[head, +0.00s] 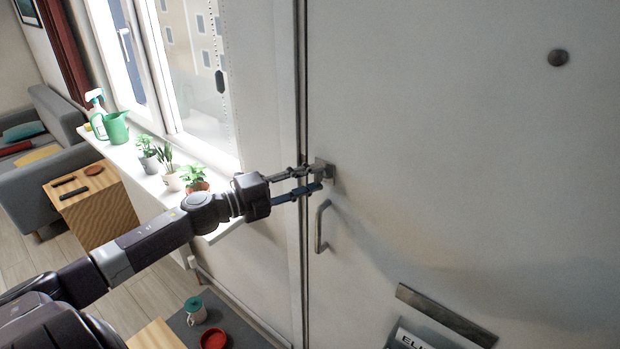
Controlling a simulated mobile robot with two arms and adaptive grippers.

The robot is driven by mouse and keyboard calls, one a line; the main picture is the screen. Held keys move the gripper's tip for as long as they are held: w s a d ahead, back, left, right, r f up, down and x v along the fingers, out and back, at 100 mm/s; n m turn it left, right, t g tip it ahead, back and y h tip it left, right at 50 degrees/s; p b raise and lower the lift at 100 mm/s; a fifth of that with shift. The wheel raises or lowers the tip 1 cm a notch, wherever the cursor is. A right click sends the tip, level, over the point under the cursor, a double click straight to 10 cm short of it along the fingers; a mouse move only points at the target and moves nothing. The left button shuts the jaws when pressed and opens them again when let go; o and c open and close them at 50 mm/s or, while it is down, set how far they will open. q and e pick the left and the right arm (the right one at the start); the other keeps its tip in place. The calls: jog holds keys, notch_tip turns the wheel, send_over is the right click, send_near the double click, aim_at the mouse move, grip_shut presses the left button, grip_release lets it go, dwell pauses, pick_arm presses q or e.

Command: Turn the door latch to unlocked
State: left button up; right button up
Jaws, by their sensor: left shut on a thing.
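The white door (450,150) fills the right half of the head view. The metal door latch (326,169) sits near the door's left edge, above a metal pull handle (320,226). My left gripper (316,178) reaches in from the left, and its fingertips are shut on the latch. The fingers partly cover the latch, so I cannot tell its exact turn. The door looks closed against its frame. My right gripper is not in view.
A windowsill (140,155) with potted plants, a green watering can (115,129) and a spray bottle lies to the left. A mug (195,312) and a red bowl (213,340) stand low down. A mail slot (445,315) is on the door. The door face right of the latch is clear.

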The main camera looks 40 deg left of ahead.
pick_arm(q)
jog(key=shift+f, duration=0.1)
jog(key=o, duration=1.2)
jog(key=shift+c, duration=0.2)
jog(key=shift+s, duration=0.15)
jog(key=v, duration=1.1)
jog(key=shift+s+a, duration=0.2)
jog(key=shift+s, duration=0.15)
